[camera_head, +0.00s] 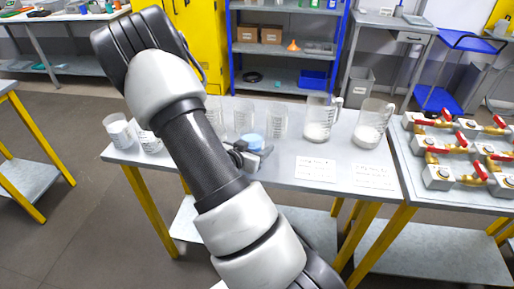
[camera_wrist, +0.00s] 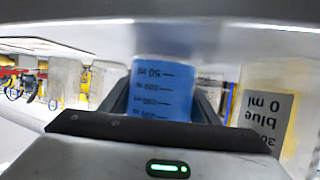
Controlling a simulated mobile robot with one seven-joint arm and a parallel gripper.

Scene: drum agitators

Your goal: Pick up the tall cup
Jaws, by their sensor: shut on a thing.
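In the head view the blue part of this cup (camera_head: 252,141) shows just behind the gripper. Other clear cups stand close by, one in the middle (camera_head: 243,116) and one to its right (camera_head: 277,120). I cannot tell whether the held cup touches the table.
The table (camera_head: 290,170) also holds two jugs with white contents (camera_head: 319,119) (camera_head: 371,124), paper labels (camera_head: 316,169) and white-filled cups at the left (camera_head: 119,131). A labelled container (camera_wrist: 270,105) is close beside the held cup. Valves with red handles (camera_head: 440,175) stand on the right table.

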